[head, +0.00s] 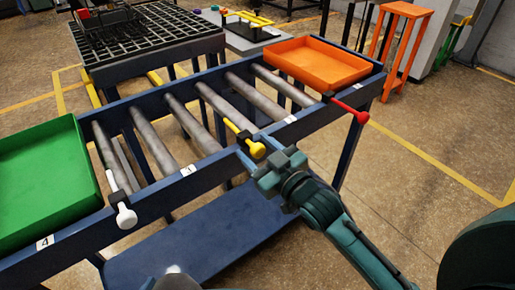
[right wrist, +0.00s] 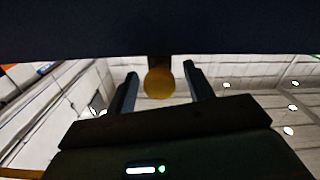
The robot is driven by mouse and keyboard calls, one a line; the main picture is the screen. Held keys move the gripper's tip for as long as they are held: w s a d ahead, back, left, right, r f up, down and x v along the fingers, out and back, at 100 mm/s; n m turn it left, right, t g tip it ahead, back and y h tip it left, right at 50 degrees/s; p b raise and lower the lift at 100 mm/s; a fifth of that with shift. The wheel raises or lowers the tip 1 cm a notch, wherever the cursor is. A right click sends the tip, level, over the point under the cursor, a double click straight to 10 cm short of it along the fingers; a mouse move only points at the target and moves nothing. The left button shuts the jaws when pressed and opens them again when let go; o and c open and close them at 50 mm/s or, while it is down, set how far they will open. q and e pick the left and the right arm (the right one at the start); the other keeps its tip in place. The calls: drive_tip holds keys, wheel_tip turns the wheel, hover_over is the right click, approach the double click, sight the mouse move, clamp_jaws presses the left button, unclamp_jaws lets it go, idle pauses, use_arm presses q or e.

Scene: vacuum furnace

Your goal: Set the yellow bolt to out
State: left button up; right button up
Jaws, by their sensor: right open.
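The yellow bolt (head: 235,130) is a rod with a round knob, mounted on the near blue rail of the roller table. Its rod reaches inward over the rollers and its knob (head: 258,150) sticks out on the near side. My right gripper (head: 252,152) is at the knob, with its fingers open. In the right wrist view the knob (right wrist: 160,83) shows between the two spread fingers, with gaps on both sides, under the dark rail (right wrist: 160,28). I see no grip on it. My left gripper is not in view.
A white bolt (head: 124,213) and a red bolt (head: 350,111) sit on the same near rail (head: 200,178), left and right. A green tray (head: 45,185) and an orange tray (head: 318,65) stand at the ends. A blue lower shelf (head: 200,250) lies below.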

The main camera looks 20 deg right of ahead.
drive_tip(key=shift+c, duration=0.4)
clamp_jaws()
